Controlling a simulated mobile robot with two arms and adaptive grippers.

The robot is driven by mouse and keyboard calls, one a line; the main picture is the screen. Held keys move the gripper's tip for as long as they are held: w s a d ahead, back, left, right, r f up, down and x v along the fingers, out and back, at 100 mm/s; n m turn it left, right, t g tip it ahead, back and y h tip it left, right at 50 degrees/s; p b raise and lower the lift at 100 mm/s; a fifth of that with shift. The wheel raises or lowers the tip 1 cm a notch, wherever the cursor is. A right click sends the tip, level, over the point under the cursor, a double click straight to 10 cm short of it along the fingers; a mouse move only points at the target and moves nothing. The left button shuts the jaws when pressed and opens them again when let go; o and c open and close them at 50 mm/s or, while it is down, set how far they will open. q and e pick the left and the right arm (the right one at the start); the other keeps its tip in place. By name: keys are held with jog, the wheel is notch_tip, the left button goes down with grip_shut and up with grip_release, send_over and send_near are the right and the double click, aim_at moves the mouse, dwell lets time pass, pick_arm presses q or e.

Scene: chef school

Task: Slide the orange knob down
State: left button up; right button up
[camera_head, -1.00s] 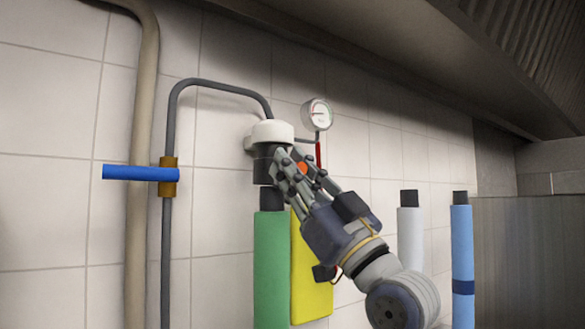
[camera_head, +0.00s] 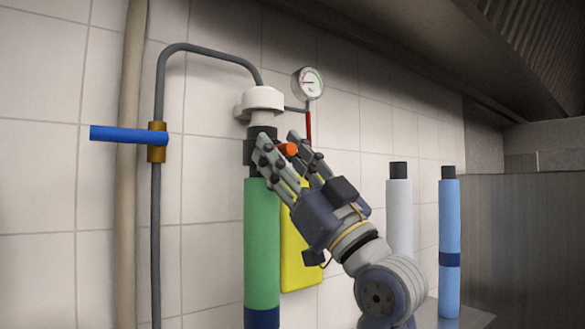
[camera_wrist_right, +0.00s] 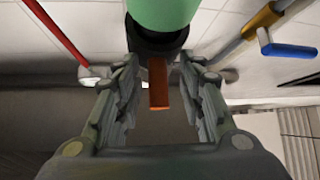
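The orange knob (camera_head: 288,149) sticks out from the black collar (camera_head: 251,152) between the green cylinder (camera_head: 262,240) and the white fitting (camera_head: 260,100) on the wall. My right gripper (camera_head: 278,138) is at the knob, one finger on each side of it. In the right wrist view the knob (camera_wrist_right: 158,84) stands between the two fingers of the right gripper (camera_wrist_right: 160,66), with a gap visible on both sides. The fingers are spread and hold nothing. My left gripper is not in view.
A grey pipe with a blue lever (camera_head: 128,134) runs left of the cylinder. A pressure gauge (camera_head: 308,83) is above right. A yellow panel (camera_head: 300,260) is behind my gripper. White (camera_head: 399,215) and light blue (camera_head: 449,225) cylinders stand to the right.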

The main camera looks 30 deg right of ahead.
jog(key=v, duration=1.2)
dwell(0.3)
